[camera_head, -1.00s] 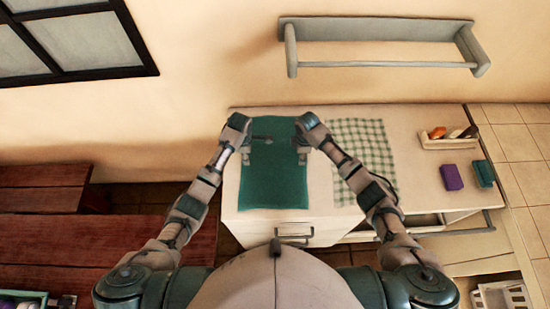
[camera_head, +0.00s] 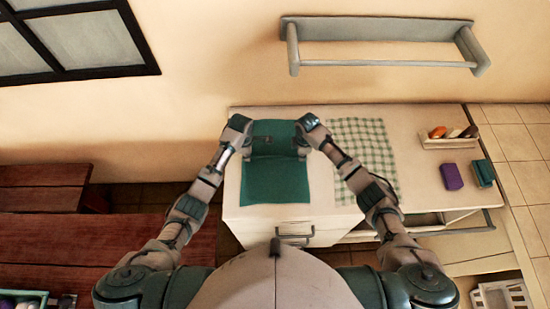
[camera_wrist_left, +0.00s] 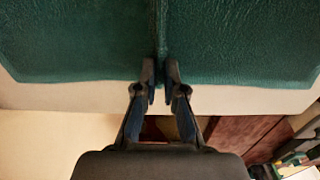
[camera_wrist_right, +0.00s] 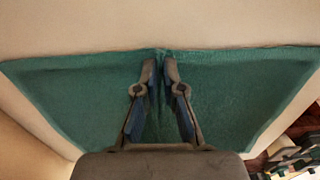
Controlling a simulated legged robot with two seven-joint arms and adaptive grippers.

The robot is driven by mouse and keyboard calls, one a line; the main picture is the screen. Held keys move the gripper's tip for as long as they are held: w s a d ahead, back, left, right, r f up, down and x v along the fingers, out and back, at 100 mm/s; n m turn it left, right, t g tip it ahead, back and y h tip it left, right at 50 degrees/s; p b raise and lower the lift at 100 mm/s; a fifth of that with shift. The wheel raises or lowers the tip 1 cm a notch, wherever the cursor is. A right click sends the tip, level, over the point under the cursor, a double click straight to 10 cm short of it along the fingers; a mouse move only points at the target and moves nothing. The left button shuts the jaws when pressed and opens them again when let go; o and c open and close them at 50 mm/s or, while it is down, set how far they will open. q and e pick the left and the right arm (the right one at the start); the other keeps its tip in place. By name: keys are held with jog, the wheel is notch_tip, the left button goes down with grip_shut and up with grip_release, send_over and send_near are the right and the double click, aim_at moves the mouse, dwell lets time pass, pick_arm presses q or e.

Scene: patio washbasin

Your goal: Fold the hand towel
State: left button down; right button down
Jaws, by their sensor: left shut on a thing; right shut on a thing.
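The green hand towel (camera_head: 275,183) lies on the pale cabinet top, its upper part darker than its lower part. A crosswise ridge runs between my grippers at about mid-length. My left gripper (camera_head: 247,153) is shut on the towel's left edge. My right gripper (camera_head: 302,151) is shut on its right edge at the same height. In the left wrist view the towel (camera_wrist_left: 80,40) has a crease running from the fingertips. In the right wrist view the towel (camera_wrist_right: 90,95) spreads to both sides of the shut fingers. How high the ridge stands is hard to tell.
A green checked cloth (camera_head: 372,135) lies right of the towel, close to my right forearm. Further right are a brush tray (camera_head: 450,142), a purple block (camera_head: 452,177) and a teal block (camera_head: 483,173). A rail (camera_head: 385,64) is on the wall above. A red bench (camera_head: 45,197) stands left.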

pick_arm(q)
jog(key=shift+a+f, duration=0.2)
jog(key=shift+a, duration=0.1)
pick_arm(e)
jog(key=shift+a+f, duration=0.1)
jog(key=shift+a, duration=0.15)
pick_arm(q)
jog(key=shift+s+d, duration=0.1)
jog(key=shift+d, duration=0.1)
pick_arm(e)
jog(key=shift+d, duration=0.2)
